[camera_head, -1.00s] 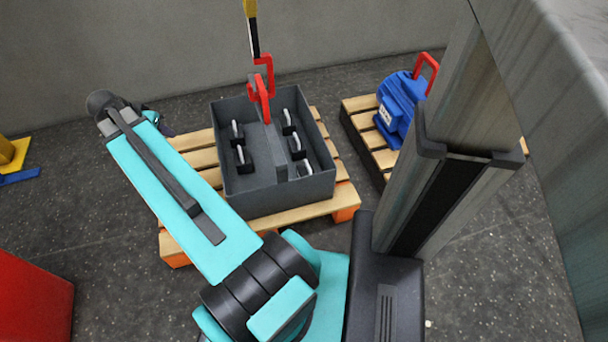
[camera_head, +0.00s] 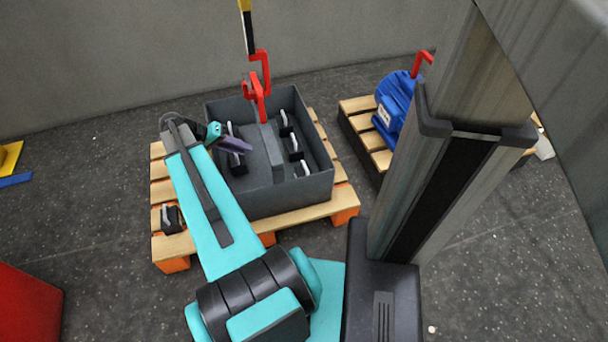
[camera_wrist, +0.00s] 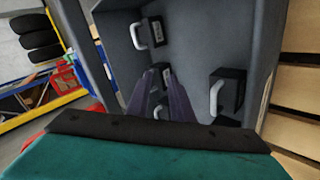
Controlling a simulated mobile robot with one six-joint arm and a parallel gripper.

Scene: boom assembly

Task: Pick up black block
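Black blocks with pale handles sit in a grey crate (camera_head: 290,195). In the head view, one black block (camera_head: 237,167) in the left compartment is partly hidden under my gripper (camera_head: 234,144). Others, such as a black block (camera_head: 295,150), sit in the right compartment. Another black block (camera_head: 172,218) lies on the pallet left of the crate. In the wrist view my gripper (camera_wrist: 158,78) has two purple fingers with a gap between them. A black block (camera_wrist: 152,33) shows beyond the tips and another block (camera_wrist: 229,88) to the right. The fingers hold nothing that I can see.
The crate stands on a wooden pallet (camera_head: 300,215), with a divider (camera_head: 265,145) inside. A red hook (camera_head: 256,90) hangs over the crate. A blue motor (camera_head: 393,105) sits on a second pallet (camera_head: 365,145) to the right. A red object (camera_head: 28,305) stands at lower left.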

